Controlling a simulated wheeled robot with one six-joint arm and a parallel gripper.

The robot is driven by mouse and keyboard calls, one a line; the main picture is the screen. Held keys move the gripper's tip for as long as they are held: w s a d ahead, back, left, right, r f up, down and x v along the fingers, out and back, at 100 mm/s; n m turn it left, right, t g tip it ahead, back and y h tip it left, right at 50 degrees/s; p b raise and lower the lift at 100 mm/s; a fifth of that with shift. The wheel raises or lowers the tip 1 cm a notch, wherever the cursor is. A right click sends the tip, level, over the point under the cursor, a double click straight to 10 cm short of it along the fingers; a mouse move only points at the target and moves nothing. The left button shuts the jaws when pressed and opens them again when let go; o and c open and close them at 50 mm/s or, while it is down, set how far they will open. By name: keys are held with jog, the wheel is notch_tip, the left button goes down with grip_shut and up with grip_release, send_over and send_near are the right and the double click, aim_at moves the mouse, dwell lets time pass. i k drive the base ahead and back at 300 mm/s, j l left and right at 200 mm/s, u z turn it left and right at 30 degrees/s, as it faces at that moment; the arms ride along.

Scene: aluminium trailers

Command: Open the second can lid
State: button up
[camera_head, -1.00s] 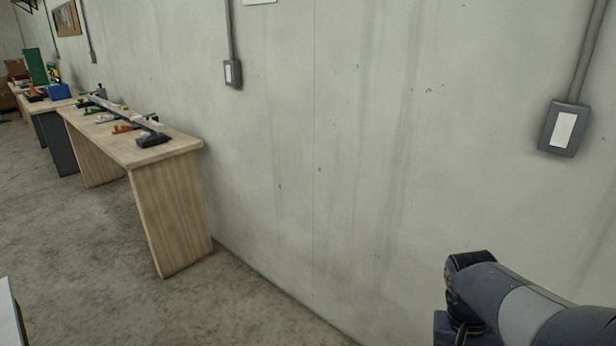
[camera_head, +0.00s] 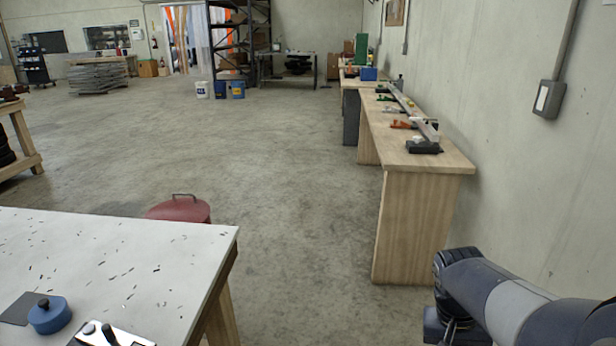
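A dark red can lid (camera_head: 180,211) with a dark wire handle on top shows behind the far edge of the near table. It looks flat and level; most of the can under it is hidden by the table. I see no other red can, so I cannot tell whether this is the second one.
The near white table (camera_head: 110,262) fills the lower left, with a blue round object (camera_head: 49,315) on it. A wooden workbench (camera_head: 420,215) with tools runs along the right wall. Open concrete floor lies between them. Several buckets (camera_head: 219,89) stand far back near a black rack (camera_head: 240,40).

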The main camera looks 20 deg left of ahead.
aim_at(186, 210)
jog(key=i+j+u, duration=0.1)
jog(key=i+u, duration=0.15)
jog(key=i, duration=0.6)
jog(key=i+l+u, duration=0.1)
jog(key=i+u, duration=0.2)
jog(key=i, duration=0.55)
jog(key=i+j+u, duration=0.1)
jog(key=i+u, duration=0.4)
jog(key=i+l+u, duration=0.1)
jog(key=i+u, duration=0.35)
jog(key=i+l+u, duration=0.3)
jog(key=i+u, duration=0.7)
jog(key=i+l+u, duration=0.15)
jog(key=i+u, duration=0.15)
jog(key=u, duration=0.15)
jog(key=i+l+u, duration=0.25)
jog(key=u, duration=0.25)
jog(key=i, duration=0.1)
